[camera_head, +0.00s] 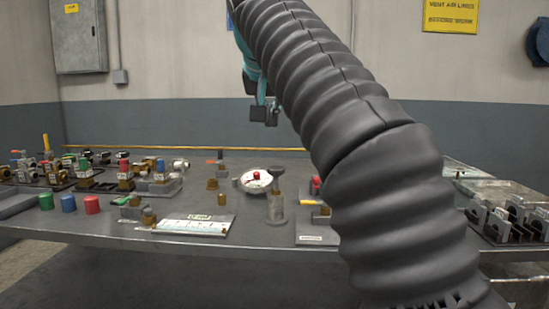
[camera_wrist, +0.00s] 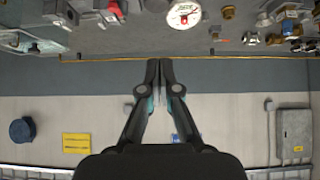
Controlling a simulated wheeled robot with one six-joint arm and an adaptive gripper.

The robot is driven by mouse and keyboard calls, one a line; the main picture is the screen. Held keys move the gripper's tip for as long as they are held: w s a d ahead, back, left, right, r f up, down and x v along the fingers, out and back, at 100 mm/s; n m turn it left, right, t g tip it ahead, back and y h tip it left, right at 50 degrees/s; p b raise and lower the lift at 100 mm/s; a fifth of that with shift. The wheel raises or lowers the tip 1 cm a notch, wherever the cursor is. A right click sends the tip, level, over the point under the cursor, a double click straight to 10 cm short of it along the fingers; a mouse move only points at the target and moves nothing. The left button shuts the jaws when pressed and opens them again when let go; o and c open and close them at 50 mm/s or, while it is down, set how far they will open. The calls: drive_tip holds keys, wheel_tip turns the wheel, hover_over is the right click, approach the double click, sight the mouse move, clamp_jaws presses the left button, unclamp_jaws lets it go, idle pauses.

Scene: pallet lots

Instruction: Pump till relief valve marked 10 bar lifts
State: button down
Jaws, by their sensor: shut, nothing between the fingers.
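A round white gauge (camera_head: 250,183) with a red top lies mid-bench; its dial (camera_wrist: 184,14) also shows at the top of the wrist view, reading too small to tell. A grey upright cylinder on a wide foot (camera_head: 277,208), perhaps the pump, stands right of the gauge. Several brass valve fittings with coloured caps (camera_head: 124,172) stand at the left; a 10 bar marking cannot be read on any. My gripper (camera_wrist: 159,68) is shut and empty, pointing toward the bench in the wrist view.
A white printed sheet or plate (camera_head: 194,226) lies near the bench's front edge. A rack of grey parts (camera_head: 512,216) and a clear-looking tray (camera_head: 488,190) are at right. A yellow strip (camera_head: 180,149) runs along the back.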

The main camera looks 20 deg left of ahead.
hover_over(274, 172)
drive_tip(key=f, duration=0.7)
drive_tip(key=shift+w+a, duration=0.1)
drive_tip(key=shift+w, duration=0.2)
drive_tip(key=shift+f+b, duration=0.7)
drive_tip(key=shift+f, duration=0.75)
drive_tip(key=shift+s+f+b, duration=0.1)
drive_tip(key=shift+f+b, duration=1.1)
drive_tip(key=shift+f, duration=0.7)
wheel_tip(274, 172, up, 4)
drive_tip(key=p, duration=0.4)
drive_tip(key=shift+r, duration=0.25)
drive_tip(key=v, duration=1)
